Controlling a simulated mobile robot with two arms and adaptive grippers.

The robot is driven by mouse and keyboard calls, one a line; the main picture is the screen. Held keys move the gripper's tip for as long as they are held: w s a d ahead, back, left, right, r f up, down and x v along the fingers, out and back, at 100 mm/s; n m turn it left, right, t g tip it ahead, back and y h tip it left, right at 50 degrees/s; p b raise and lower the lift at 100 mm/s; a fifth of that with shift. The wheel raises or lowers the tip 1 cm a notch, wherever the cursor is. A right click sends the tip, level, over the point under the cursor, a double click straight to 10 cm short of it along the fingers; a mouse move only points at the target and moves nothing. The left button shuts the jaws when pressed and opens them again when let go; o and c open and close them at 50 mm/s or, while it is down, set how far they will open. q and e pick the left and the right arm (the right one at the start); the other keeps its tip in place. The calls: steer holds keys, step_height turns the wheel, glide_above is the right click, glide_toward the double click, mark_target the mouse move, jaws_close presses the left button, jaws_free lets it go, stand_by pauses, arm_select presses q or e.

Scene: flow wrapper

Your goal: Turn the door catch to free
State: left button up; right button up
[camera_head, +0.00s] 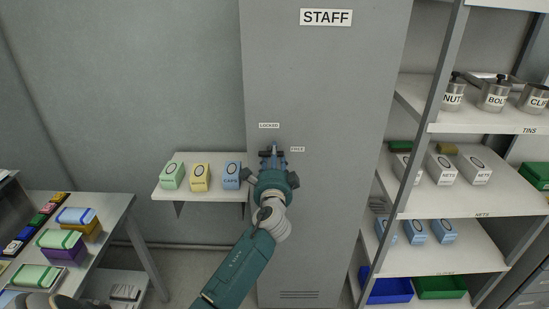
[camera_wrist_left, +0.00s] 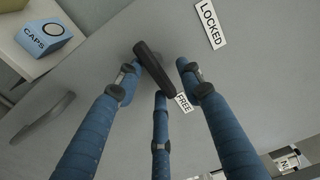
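The door catch (camera_wrist_left: 153,66) is a dark bar on the grey locker door (camera_head: 325,70). In the left wrist view it lies slanted, with its lower end close to the FREE label (camera_wrist_left: 183,103). The LOCKED label (camera_wrist_left: 212,24) is farther off at upper right. My left gripper (camera_head: 272,153) is at the door, just below the LOCKED label and left of the FREE label in the head view, hiding most of the catch. Its blue fingers are spread around the bar, with a gap on the right; contact with the middle finger is unclear. My right gripper is not in view.
A small shelf (camera_head: 196,187) with a green, a yellow and a blue CAPS box (camera_head: 231,175) is left of the door. A rack (camera_head: 445,205) with tins and boxes stands right. A table (camera_head: 112,208) with packets is at far left. A grey curved handle (camera_wrist_left: 45,117) shows in the wrist view.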

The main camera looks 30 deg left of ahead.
arm_select(q)
steer(key=v, duration=1.2)
steer(key=shift+f, duration=0.1)
steer(key=s+d+f+n+g+h+b, duration=0.1)
steer(key=s+d+f+g+h, duration=0.2)
steer(key=f, duration=1.3)
steer(key=s+d+f+g+h+b, duration=0.1)
steer(key=s+d+f+g+h, duration=0.3)
steer(key=f, duration=1.1)
steer(key=s+d+f+n+b, duration=0.15)
steer(key=s+f, duration=0.35)
steer(key=f, duration=1.1)
steer(key=s+d+f+n+g+h+b, duration=0.1)
steer(key=s+d+f+n+g, duration=0.1)
steer(key=s+f, duration=0.7)
steer(key=s+d+f+n+g+h+b, duration=0.1)
steer(key=s+f+g, duration=0.1)
steer(key=s+f, duration=0.7)
steer(key=s+f+n+g, duration=0.1)
steer(key=s+f+n, duration=0.1)
steer(key=s, duration=0.8)
steer(key=s+f+n+g, duration=0.2)
steer(key=s+f, duration=0.2)
steer(key=s, duration=0.7)
steer(key=shift+s+d+b, duration=0.25)
steer(key=shift+b, duration=0.15)
